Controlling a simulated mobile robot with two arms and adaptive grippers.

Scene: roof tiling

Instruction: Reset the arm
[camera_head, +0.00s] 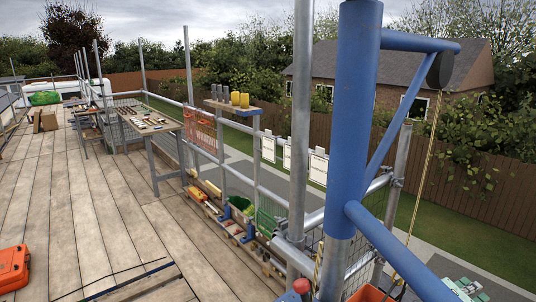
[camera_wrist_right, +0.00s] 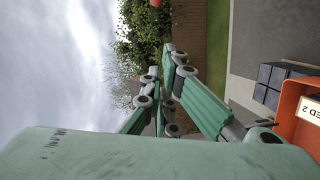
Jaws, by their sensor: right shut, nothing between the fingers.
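My right gripper (camera_head: 466,287) shows at the bottom right edge of the head view, partly cut off, out past the blue post. In the right wrist view its green fingers (camera_wrist_right: 163,62) are drawn together with nothing held between them. A large pale green part of my own arm fills the lower left of that view. My left gripper is not in view.
A blue hoist post (camera_head: 350,120) with a rope (camera_head: 428,150) stands close on the right. An orange container (camera_head: 370,294) is at its foot; an orange labelled container (camera_wrist_right: 298,108) shows in the wrist view. A workbench (camera_head: 150,122) stands along the railing. The plank floor (camera_head: 110,215) is mostly clear.

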